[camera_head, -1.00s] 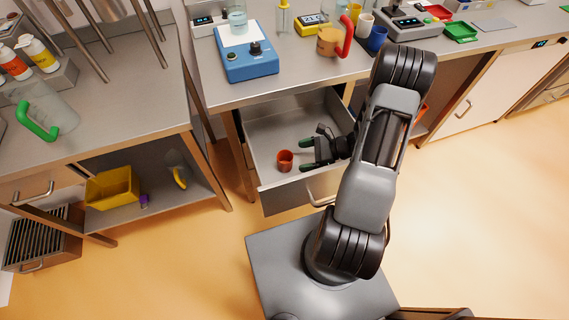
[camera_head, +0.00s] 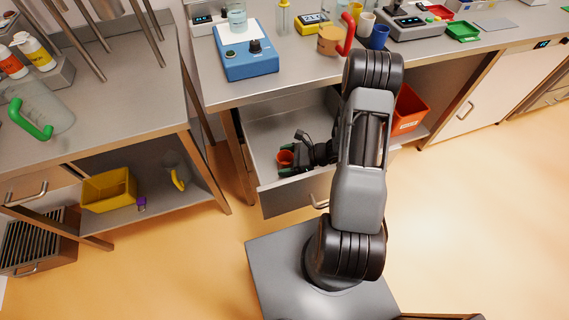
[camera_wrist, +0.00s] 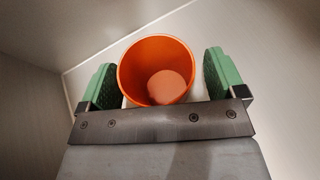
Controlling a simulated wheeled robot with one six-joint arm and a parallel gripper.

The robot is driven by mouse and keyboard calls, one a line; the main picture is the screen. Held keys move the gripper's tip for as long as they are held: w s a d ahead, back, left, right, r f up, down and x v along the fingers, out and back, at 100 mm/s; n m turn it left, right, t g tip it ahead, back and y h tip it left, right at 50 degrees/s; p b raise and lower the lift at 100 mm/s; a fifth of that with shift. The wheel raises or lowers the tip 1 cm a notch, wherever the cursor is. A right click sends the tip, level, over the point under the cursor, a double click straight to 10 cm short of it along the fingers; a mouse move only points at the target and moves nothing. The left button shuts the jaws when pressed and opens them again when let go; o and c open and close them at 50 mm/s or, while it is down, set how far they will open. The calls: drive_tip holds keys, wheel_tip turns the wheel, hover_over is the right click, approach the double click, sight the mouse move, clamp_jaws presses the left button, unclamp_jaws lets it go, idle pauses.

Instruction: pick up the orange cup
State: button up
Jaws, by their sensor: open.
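The orange cup (camera_head: 285,158) stands upright in the open drawer (camera_head: 262,172), near its front left part. In the wrist view the cup (camera_wrist: 157,62) shows its open top and its inside, which looks empty. My gripper (camera_head: 287,160) is inside the drawer, around the cup. In the wrist view my gripper (camera_wrist: 160,80) is open, with one green finger pad on each side of the cup. The lower part of the cup is hidden by the gripper body.
The drawer walls surround my gripper closely, and the steel bench top (camera_head: 300,75) is just above. On it stand a blue device (camera_head: 250,65), a jug with a red handle (camera_head: 333,40) and several cups. An orange-red bin (camera_head: 408,112) is on the shelf at right.

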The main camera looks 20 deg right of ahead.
drive_tip(key=shift+c, duration=0.4)
drive_tip(key=c, duration=0.9)
